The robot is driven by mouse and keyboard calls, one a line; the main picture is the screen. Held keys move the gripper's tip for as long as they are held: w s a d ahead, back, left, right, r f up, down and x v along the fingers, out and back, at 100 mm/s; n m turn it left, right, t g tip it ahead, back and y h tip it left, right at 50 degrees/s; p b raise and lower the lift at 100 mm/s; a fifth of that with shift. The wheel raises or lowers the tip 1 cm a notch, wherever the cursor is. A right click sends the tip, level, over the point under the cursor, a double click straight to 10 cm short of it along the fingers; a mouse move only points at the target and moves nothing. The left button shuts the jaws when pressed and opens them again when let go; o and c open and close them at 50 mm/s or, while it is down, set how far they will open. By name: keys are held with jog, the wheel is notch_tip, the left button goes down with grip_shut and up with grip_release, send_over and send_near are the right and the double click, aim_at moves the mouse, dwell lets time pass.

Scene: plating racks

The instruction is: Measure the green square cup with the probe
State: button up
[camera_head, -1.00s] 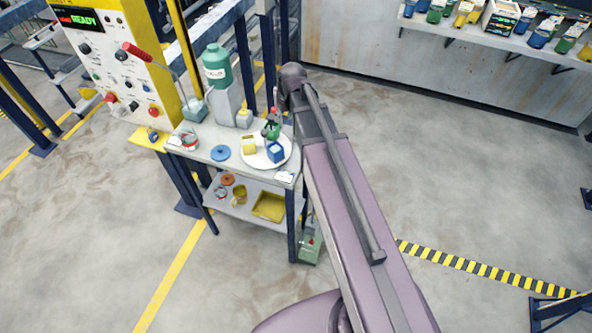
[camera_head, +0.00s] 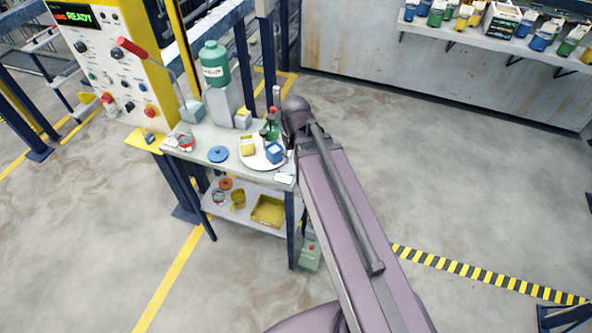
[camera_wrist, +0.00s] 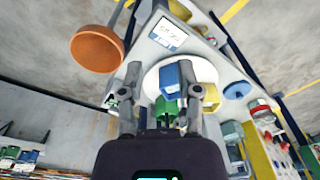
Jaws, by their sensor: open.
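A green cup (camera_head: 271,131) stands at the back of a round white plate (camera_head: 247,163) on the bench, behind a yellow cup (camera_head: 247,146) and a blue cup (camera_head: 275,152). In the wrist view, my gripper (camera_wrist: 159,70) is open, with its two fingers apart and nothing held. The blue cup (camera_wrist: 168,78) and the green cup (camera_wrist: 167,110) appear between the fingers, the green one partly hidden by the blue one and the gripper. In the head view my arm hides most of the gripper. I cannot pick out the probe with certainty.
A green bottle (camera_head: 214,65) stands on a grey holder beside a control panel (camera_head: 110,60). A blue disc (camera_head: 218,154) lies left of the plate. The lower shelf holds a yellow tray (camera_head: 268,210). An orange round object (camera_wrist: 97,50) shows in the wrist view.

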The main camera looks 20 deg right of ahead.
jog(key=shift+s+f+m+g+b, duration=0.15)
jog(key=shift+s+f+b, duration=0.15)
jog(key=shift+s, duration=0.55)
jog(key=shift+s+f+m+g+b, duration=0.2)
jog(key=shift+s+f, duration=0.2)
jog(key=shift+s, duration=0.45)
jog(key=n+t+y+p, duration=0.1)
jog(key=n+t+p, duration=0.35)
jog(key=p, duration=0.55)
send_near(273, 108)
jog(key=v, duration=0.4)
jog(key=shift+d+r+m, duration=0.15)
jog(key=shift+m, duration=0.25)
jog(key=shift+w+f, duration=0.15)
jog(key=shift+f, duration=0.05)
jog(key=b+x, duration=1.2)
jog(key=x, duration=0.1)
jog(key=shift+f+b, duration=0.2)
jog(key=shift+b, duration=0.1)
jog(key=shift+r, duration=0.1)
grip_shut()
